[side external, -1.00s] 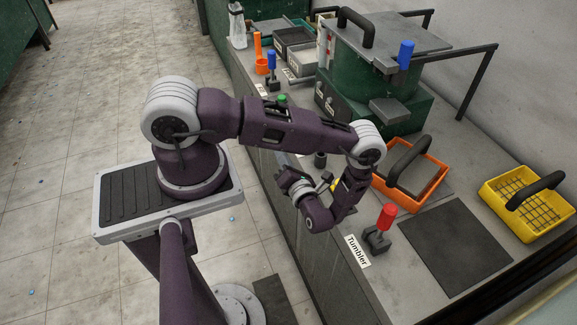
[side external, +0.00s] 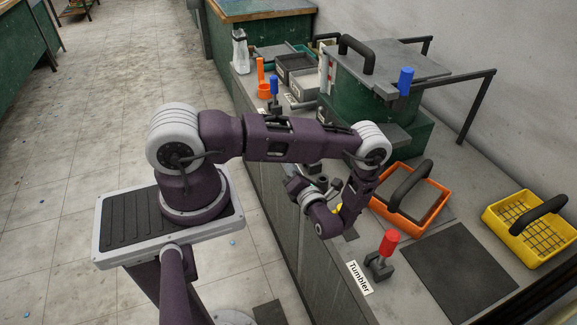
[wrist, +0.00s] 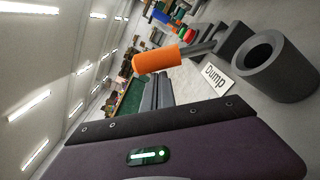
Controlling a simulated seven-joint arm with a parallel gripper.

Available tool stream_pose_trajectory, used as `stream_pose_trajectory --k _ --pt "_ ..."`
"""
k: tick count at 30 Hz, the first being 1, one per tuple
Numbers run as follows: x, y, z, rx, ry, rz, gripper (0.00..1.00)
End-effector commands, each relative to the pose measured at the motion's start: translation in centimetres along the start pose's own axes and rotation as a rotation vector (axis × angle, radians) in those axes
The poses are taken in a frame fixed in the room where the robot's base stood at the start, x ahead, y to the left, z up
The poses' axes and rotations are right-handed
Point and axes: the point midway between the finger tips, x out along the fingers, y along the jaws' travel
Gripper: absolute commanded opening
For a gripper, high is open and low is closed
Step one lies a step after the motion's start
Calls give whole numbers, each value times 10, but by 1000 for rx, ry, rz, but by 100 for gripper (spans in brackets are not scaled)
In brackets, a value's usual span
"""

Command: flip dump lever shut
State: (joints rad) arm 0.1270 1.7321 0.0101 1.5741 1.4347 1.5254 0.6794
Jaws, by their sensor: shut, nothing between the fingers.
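The dump lever (wrist: 158,59) has an orange grip on a grey arm and dark bracket, in the upper middle of the wrist view. Allowing for the tilted view, its grip seems to point up. A white "Dump" label (wrist: 217,80) lies beside it. In the side view my arm hides most of that spot; a small yellow patch (side external: 336,209) shows there, and I cannot tell if it is this lever. My gripper (side external: 296,186) is shut and empty, low over the near bench edge. Its fingertips do not show clearly; contact with the lever cannot be told.
A dark open tube (wrist: 277,68) stands close to the lever. The red-gripped Tumbler lever (side external: 388,243), an orange basket (side external: 427,213) and a yellow basket (side external: 527,238) lie to the right. A blue-gripped lever (side external: 274,86) and a green machine (side external: 350,95) are farther back.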

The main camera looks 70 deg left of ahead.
Motion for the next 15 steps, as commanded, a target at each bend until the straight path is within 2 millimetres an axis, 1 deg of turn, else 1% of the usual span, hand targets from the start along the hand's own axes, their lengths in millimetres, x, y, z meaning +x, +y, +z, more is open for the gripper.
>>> stream_pose_trajectory --k 5,15 --pt "0 3 14 106 -5 2 0" --pt "-1 3 46 401 -4 8 0"
